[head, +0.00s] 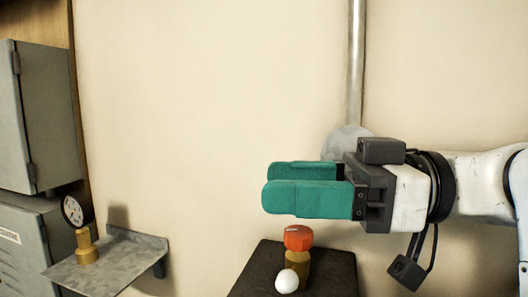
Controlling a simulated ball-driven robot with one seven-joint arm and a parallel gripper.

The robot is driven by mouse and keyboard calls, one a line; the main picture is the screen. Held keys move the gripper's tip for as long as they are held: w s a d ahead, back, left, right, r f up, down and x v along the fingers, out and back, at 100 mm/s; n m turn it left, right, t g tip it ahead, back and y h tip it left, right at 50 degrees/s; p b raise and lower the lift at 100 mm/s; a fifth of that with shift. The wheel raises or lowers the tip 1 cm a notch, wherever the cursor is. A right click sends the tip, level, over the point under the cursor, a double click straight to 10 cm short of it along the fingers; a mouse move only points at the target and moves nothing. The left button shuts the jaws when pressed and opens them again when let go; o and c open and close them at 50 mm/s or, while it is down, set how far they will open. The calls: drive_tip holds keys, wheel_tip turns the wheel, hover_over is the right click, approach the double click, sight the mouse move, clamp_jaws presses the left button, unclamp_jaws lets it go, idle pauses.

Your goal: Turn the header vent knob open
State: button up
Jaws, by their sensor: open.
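An orange-red knob (298,238) sits on top of a brass body (297,262), at the lower middle of the head view. It stands upright on a dark block (335,275). My gripper (268,186) has two green fingers pointing left, one behind the other in this view. It is open, with nothing seen between the fingers. The fingers appear above the knob in the picture and apart from it. I cannot tell how far they are from it in depth.
A metal shelf (120,268) at left holds a brass-based gauge (76,212). Grey cabinets (45,120) line the left edge. A vertical pipe (355,60) runs up the wall behind my gripper.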

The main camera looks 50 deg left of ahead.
drive_tip(key=s+d+r+b, duration=0.2)
drive_tip(key=s+d+r, duration=0.3)
drive_tip(key=s, duration=0.4)
drive_tip(key=shift+d+r, duration=0.35)
drive_tip(key=shift+r, duration=0.25)
drive_tip(key=shift+s+a, duration=0.1)
